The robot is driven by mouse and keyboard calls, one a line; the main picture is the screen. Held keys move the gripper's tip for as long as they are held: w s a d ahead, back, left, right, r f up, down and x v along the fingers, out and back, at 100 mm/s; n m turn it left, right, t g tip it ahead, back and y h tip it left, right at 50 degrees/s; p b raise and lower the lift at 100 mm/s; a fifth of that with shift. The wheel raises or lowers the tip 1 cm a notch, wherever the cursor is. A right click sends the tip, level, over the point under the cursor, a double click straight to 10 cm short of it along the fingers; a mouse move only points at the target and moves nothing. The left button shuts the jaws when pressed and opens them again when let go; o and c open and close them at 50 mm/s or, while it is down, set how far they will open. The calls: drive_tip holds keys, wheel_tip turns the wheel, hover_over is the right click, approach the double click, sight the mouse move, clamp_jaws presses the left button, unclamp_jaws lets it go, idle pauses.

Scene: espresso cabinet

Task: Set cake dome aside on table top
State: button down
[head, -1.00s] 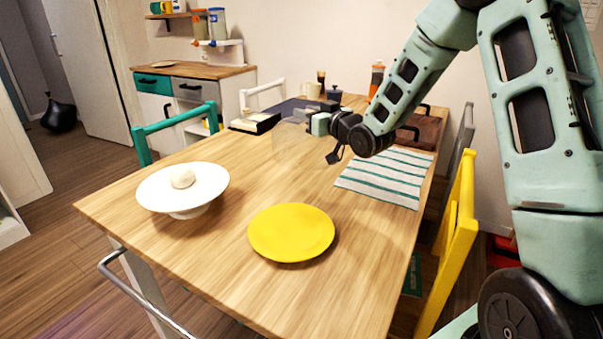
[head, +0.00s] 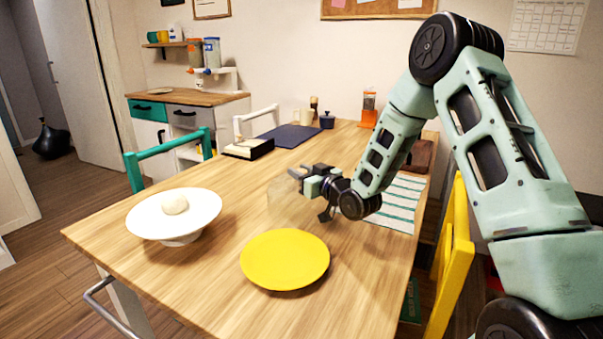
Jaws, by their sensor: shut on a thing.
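The cake dome (head: 284,204) is a clear, barely visible shape around the middle of the table top (head: 237,205). My gripper (head: 302,179) is shut on its upper part. I cannot tell whether the dome's lower rim touches the wood.
A yellow plate (head: 285,260) lies in front of the dome. A striped cloth (head: 398,204) is partly behind my arm. A yellow chair (head: 453,255) is at the right.

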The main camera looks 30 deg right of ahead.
drive_tip(key=shift+f+b, duration=0.25)
drive_tip(key=shift+b, duration=0.05)
drive_tip(key=c, duration=1.1)
unclamp_jaws()
drive_tip(key=shift+r, duration=0.1)
drive_tip(key=shift+r+p, duration=0.2)
drive_tip(key=shift+p, duration=0.15)
drive_tip(key=s, duration=0.4)
drive_tip(key=s+d, duration=0.1)
drive_tip(key=s, duration=0.3)
drive_tip(key=s+d, duration=0.1)
drive_tip(key=s, duration=0.3)
drive_tip(key=shift+d+b, duration=0.15)
drive_tip(key=shift+b, duration=0.15)
